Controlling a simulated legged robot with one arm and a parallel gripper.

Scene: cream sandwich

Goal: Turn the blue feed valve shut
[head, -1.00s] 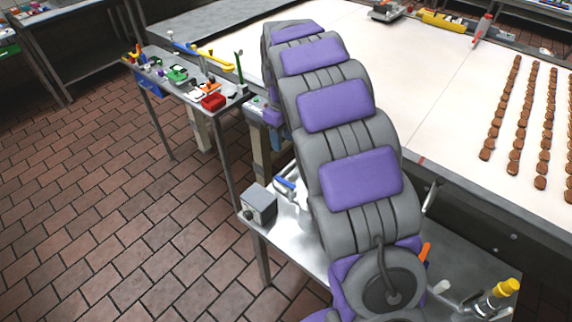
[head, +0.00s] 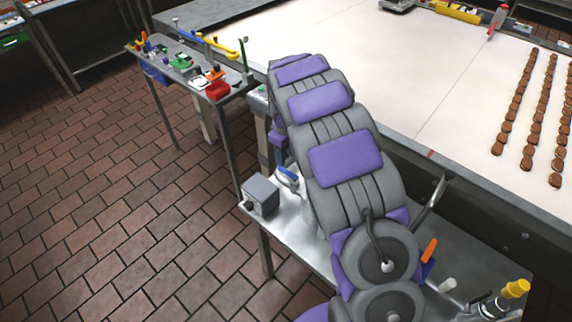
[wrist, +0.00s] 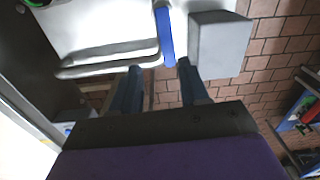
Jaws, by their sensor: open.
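The blue valve handle (head: 288,174) shows just left of my arm in the head view, above a pale valve body partly hidden by the arm. In the wrist view the blue handle (wrist: 166,38) is a narrow upright bar. My gripper (wrist: 160,66) is open, its two dark fingers apart and empty. The handle's near end lies in line with the gap between the fingertips; I cannot tell how deep it sits.
A grey box (head: 262,194) stands close to the right of the handle in the wrist view (wrist: 218,45). Both rest on a steel bench (head: 300,240). A side table (head: 205,80) with colourful tools is farther back. A wide white conveyor (head: 440,80) with rows of brown biscuits lies right.

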